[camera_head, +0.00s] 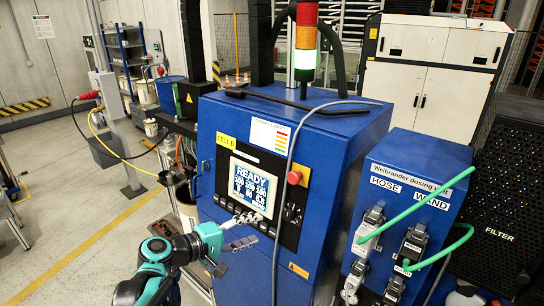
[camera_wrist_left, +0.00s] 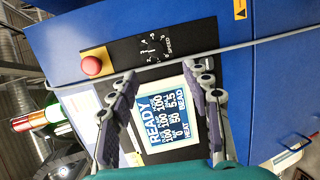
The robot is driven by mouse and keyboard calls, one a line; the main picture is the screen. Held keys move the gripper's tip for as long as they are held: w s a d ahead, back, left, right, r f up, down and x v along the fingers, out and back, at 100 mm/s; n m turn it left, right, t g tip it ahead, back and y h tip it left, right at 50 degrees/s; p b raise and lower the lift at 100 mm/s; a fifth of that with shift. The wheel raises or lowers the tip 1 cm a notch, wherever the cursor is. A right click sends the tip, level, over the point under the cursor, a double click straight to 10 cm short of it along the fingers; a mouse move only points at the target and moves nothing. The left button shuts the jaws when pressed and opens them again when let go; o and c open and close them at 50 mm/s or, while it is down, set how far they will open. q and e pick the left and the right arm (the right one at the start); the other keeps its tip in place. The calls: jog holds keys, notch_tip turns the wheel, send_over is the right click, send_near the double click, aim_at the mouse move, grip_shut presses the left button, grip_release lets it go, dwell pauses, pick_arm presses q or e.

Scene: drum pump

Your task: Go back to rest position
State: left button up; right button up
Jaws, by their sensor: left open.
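My left gripper (camera_head: 248,231) is in front of the blue cabinet (camera_head: 345,145), low beside its control panel. In the left wrist view the gripper (camera_wrist_left: 160,76) has its two fingers apart, with nothing between them but the view of the panel. The lit screen (camera_head: 252,188) reads READY with rows of numbers, and it also shows between and behind the fingers in the wrist view (camera_wrist_left: 168,118). I cannot tell whether a finger touches the panel. My right gripper is in neither view.
A red button (camera_head: 294,178) and a dial (camera_head: 292,213) sit right of the screen. A grey hose (camera_head: 276,225) hangs down the cabinet front. The dosing unit (camera_head: 420,170) with green hoses stands at right. Open floor (camera_head: 75,220) lies at left.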

pick_arm(q)
jog(key=s+a+f+m+g+y+b, duration=0.1)
jog(key=s+f+m+g+y+b, duration=0.35)
jog(key=s+f, duration=0.75)
jog(key=s+a+f+m+t+y+b, duration=0.1)
jog(key=s+a+f+m+y+b, duration=0.1)
jog(key=s+a+f+m+y, duration=0.2)
jog(key=s+a+f+y, duration=0.2)
jog(key=s+a+f, duration=0.1)
jog(key=shift+s+a+t+b, duration=0.3)
jog(key=shift+s+t+b, duration=0.05)
jog(key=shift+s, duration=0.05)
jog(key=shift+m, duration=0.25)
